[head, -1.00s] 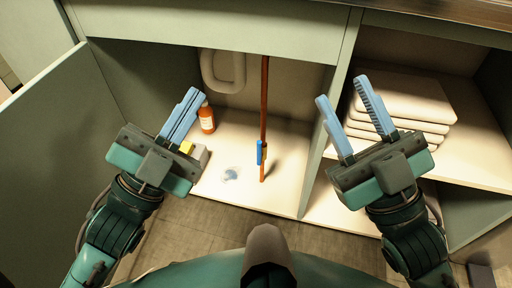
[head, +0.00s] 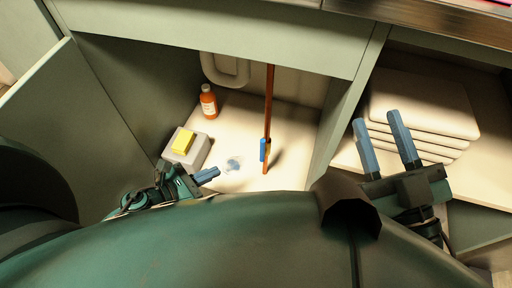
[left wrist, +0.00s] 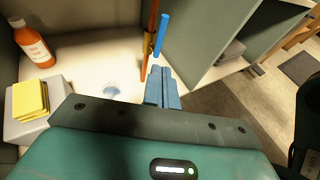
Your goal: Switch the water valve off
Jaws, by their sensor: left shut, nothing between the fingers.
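The water valve has a blue lever handle (head: 263,150) on a vertical copper pipe (head: 269,100) in the open cabinet. The handle lies along the pipe. My right gripper (head: 377,117) is open and empty, in front of the right compartment.
An orange bottle (head: 208,102) and a grey box (head: 198,153) with a yellow sponge (head: 183,142) stand left of the pipe. A small puddle (head: 232,164) lies on the cabinet floor. A divider (head: 347,108) separates the compartment with folded towels (head: 420,100). The cabinet door (head: 30,95) is open at left.

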